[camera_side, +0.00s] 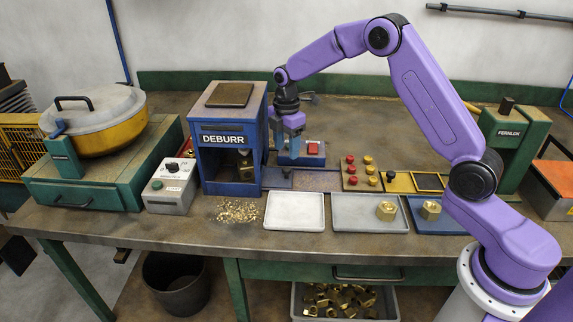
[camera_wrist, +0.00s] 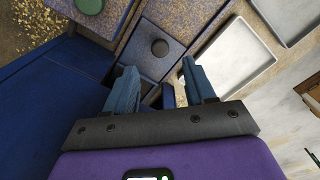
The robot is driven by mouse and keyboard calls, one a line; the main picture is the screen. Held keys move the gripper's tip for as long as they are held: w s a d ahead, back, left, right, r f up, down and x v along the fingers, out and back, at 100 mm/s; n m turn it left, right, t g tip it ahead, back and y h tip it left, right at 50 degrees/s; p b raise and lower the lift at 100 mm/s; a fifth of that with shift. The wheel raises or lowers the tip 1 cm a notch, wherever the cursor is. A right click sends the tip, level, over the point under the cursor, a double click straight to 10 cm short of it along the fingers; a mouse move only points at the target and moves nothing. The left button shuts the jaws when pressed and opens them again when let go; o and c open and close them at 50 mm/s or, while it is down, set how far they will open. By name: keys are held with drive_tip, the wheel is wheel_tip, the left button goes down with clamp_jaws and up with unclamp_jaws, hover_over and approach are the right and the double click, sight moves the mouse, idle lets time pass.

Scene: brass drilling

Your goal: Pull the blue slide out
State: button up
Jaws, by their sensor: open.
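The blue slide (camera_side: 275,179) is a flat dark-blue plate at the right side of the blue DEBURR machine (camera_side: 225,165). My gripper (camera_side: 291,129) points down above and behind the slide. In the wrist view, its two blue fingers (camera_wrist: 160,80) are apart with nothing held between them. How far the fingers are above the slide is hard to tell.
A blue box with a red button (camera_side: 312,149) stands behind my gripper. Brass chips (camera_side: 238,211) lie before the machine. A rack of red and brass knobs (camera_side: 360,173) stands to the right.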

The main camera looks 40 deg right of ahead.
sight(287, 168)
wheel_tip(287, 168, down, 7)
drive_tip(key=shift+r, duration=0.1)
idle(0.3)
clamp_jaws()
